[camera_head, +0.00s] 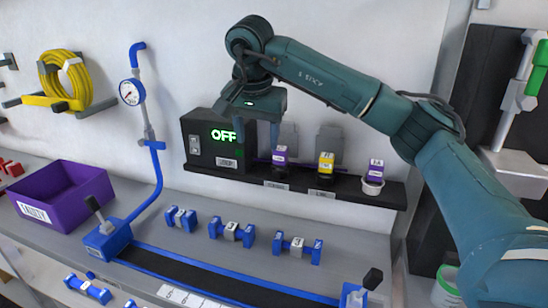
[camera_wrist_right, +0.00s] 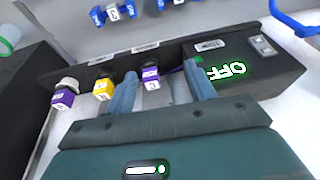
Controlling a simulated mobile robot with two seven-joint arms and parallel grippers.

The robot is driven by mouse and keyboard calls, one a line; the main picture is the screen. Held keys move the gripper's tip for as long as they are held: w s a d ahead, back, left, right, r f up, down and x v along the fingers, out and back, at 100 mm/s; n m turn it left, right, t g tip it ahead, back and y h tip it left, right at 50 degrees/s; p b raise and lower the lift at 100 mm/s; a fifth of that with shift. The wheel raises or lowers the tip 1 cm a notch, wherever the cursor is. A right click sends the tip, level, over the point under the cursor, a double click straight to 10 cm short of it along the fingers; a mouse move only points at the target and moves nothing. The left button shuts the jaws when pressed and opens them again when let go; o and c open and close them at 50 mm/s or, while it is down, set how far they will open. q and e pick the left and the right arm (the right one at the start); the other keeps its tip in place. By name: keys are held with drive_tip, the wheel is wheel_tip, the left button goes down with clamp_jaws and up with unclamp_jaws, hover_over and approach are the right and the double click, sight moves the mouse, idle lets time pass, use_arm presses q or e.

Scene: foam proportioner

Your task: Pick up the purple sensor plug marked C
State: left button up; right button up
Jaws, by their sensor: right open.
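A purple plug with a white label (camera_head: 279,156) sits on the black shelf beside the OFF box; it also shows in the wrist view (camera_wrist_right: 150,78). A second purple plug (camera_head: 375,169) sits on a white cup at the shelf's right end and shows in the wrist view (camera_wrist_right: 63,98). The labels are too small to read surely, so I cannot tell which is C. My right gripper (camera_head: 263,145) is open and empty, pointing down just above the shelf. In the wrist view its fingers (camera_wrist_right: 160,74) lie either side of the first purple plug, with no clear contact. My left gripper is not in view.
A yellow plug (camera_head: 325,163) stands between the purple plugs on the shelf (camera_head: 340,189). The black box with green OFF (camera_head: 212,142) is close left of my gripper. Below are blue-and-grey fittings (camera_head: 232,232), a blue gauge pipe (camera_head: 156,175) and a purple bin (camera_head: 85,203).

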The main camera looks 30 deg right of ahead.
sight(281, 149)
drive_tip(key=d+r+h, duration=0.1)
drive_tip(key=d+r, duration=0.2)
drive_tip(key=d, duration=0.1)
drive_tip(key=x, duration=0.6)
drive_tip(key=shift+w+d+f+p, duration=0.15)
drive_tip(key=shift+w+p, duration=0.05)
drive_tip(key=shift+p, duration=0.2)
drive_tip(key=shift+w+d+r+p+x, duration=0.15)
drive_tip(key=shift+p+x, duration=0.1)
drive_tip(key=shift+x, duration=0.75)
drive_tip(key=shift+w+d+p+x, duration=0.15)
drive_tip(key=shift+p+x, duration=0.15)
drive_tip(key=shift+x, duration=0.75)
drive_tip(key=shift+w+d+r+p+x, duration=0.15)
drive_tip(key=shift+p+x, duration=0.1)
drive_tip(key=shift+x, duration=0.75)
drive_tip(key=shift+s+f, duration=0.1)
drive_tip(key=c, duration=1.1)
drive_tip(key=shift+o, duration=0.2)
